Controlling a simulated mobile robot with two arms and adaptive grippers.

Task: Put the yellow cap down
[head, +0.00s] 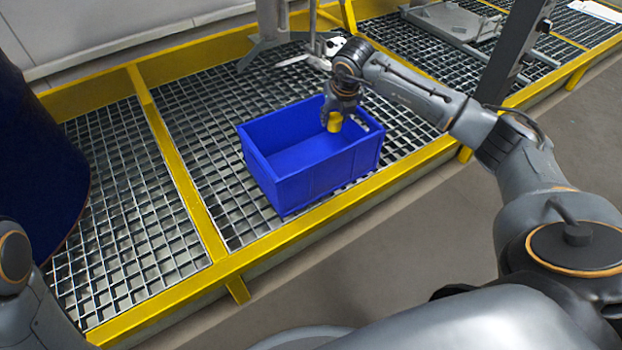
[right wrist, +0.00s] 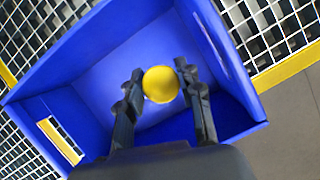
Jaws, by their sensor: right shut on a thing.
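The yellow cap (head: 335,121) is held by my right gripper (head: 339,112), over the right back part of the blue crate. In the right wrist view the yellow cap (right wrist: 160,84) sits between the two fingertips of my right gripper (right wrist: 158,84), with the crate's inside behind it. The blue crate (head: 310,178) is open at the top and its visible floor is empty. It also shows in the right wrist view (right wrist: 230,62). How high the cap is above the crate floor is hard to tell. My left gripper is not in view.
The crate stands on a metal grating (head: 195,115) framed by yellow beams (head: 180,185). A dark blue drum (head: 35,165) stands at the left. A grey stand (head: 270,30) is behind the crate. The grating left of the crate is clear.

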